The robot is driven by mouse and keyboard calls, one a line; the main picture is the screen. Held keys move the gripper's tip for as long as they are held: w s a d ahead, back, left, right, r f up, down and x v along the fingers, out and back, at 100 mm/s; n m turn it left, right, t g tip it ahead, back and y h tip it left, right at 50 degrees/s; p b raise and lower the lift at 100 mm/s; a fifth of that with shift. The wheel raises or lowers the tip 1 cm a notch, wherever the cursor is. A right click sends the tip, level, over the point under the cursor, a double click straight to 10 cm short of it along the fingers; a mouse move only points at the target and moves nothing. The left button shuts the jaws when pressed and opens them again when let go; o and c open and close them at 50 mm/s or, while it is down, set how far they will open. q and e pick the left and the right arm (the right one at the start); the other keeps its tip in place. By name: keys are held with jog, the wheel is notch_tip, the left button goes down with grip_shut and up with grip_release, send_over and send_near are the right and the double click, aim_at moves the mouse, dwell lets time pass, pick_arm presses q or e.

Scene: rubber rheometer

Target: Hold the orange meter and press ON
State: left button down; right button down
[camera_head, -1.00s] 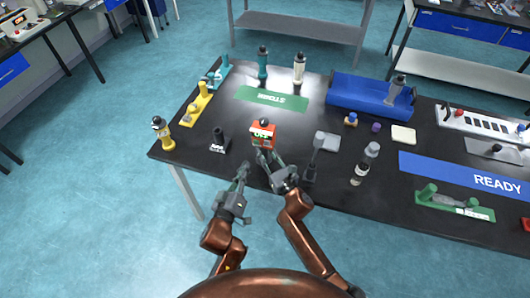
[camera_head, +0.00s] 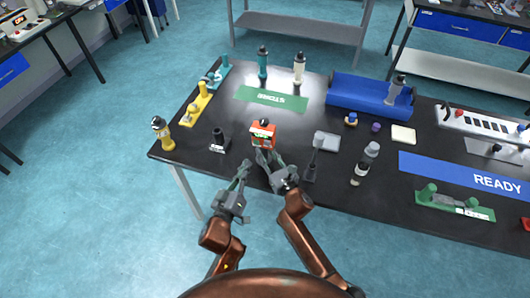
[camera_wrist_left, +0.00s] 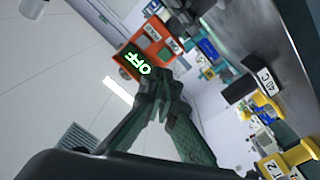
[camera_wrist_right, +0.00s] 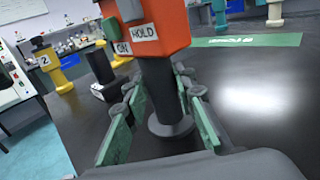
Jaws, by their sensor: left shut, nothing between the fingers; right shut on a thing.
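The orange meter (camera_head: 263,131) stands upright on the black table near its front edge. Its lit green display reads OFF in the left wrist view (camera_wrist_left: 138,62). In the right wrist view its body (camera_wrist_right: 165,22) shows keys labelled ON and HOLD above a dark stem on a round base. My right gripper (camera_head: 263,158) is shut on the stem, below the body; its green fingers (camera_wrist_right: 165,95) lie on both sides of it. My left gripper (camera_head: 244,167) is shut and empty, to the left of and nearer than the meter. In the left wrist view its fingertips (camera_wrist_left: 160,80) overlap the meter's lower edge; contact is unclear.
A dark stand (camera_head: 219,140) is left of the meter, and a grey paddle-like device (camera_head: 322,143) is right of it. A green mat (camera_head: 270,98) lies behind. A yellow bottle-like object (camera_head: 162,133) stands at the table's left edge.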

pick_arm(q)
jog(key=w+m+h, duration=0.1)
jog(key=m+h, duration=0.2)
jog(key=m, duration=0.2)
jog(key=m+g+h, duration=0.8)
jog(key=m, duration=0.9)
send_near(265, 142)
jog(key=shift+w+d+f, duration=0.15)
jog(key=shift+w+d, duration=0.4)
jog(key=shift+d, duration=0.3)
jog(key=shift+w+d+f, duration=0.2)
jog(key=shift+w+d, duration=0.4)
jog(key=shift+d, duration=0.25)
jog(key=shift+w, duration=0.1)
jog(key=shift+w+d, duration=0.15)
jog(key=shift+w, duration=0.15)
